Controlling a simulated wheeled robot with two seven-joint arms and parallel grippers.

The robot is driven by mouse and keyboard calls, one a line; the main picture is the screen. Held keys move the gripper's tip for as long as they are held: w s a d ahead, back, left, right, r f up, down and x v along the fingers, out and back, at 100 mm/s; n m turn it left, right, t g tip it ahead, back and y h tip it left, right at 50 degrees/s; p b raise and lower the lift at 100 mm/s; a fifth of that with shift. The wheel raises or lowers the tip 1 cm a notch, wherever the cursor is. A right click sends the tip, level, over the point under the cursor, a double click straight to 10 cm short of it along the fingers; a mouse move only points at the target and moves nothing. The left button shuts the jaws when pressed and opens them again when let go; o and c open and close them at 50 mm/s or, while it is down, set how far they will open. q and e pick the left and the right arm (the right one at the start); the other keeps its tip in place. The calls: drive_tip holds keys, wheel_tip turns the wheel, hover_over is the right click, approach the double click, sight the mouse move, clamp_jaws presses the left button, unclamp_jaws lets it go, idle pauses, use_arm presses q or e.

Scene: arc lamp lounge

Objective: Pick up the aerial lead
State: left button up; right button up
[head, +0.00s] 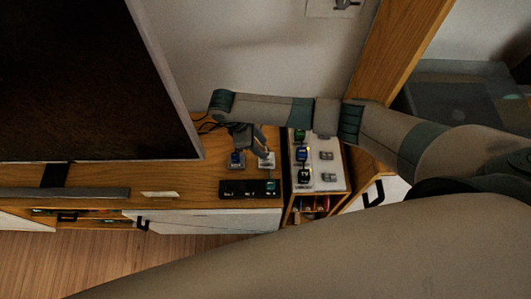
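My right gripper (253,151) reaches in from the right over the wooden cabinet top, pointing down. Its fingers look spread, one near a small blue-faced plug or block (236,160) and one by a small white one (267,161). I see nothing clearly held between them. I cannot tell which of these, if either, is the aerial lead. Thin dark cables (207,125) lie at the back behind the gripper, partly hidden. A black strip (236,190) with several small labelled positions lies in front; a green piece (271,187) is at its right end. My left gripper is not in view.
A pale panel (327,187) to the right carries green, blue and black labelled blocks on its left and grey fittings on its right. A large dark screen (80,80) stands at the left. A pale card (160,195) lies on the cabinet (190,180). A wall closes the back.

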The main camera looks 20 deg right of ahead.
drive_tip(key=shift+x, duration=1.15)
drive_tip(key=shift+f, duration=0.1)
drive_tip(key=shift+s+f+p, duration=0.1)
drive_tip(key=shift+f+p, duration=0.35)
drive_tip(key=shift+f, duration=0.1)
drive_tip(key=shift+p+x, duration=0.35)
drive_tip(key=shift+x, duration=1.65)
drive_tip(key=shift+a+f, duration=0.1)
drive_tip(key=shift+a, duration=0.1)
clamp_jaws()
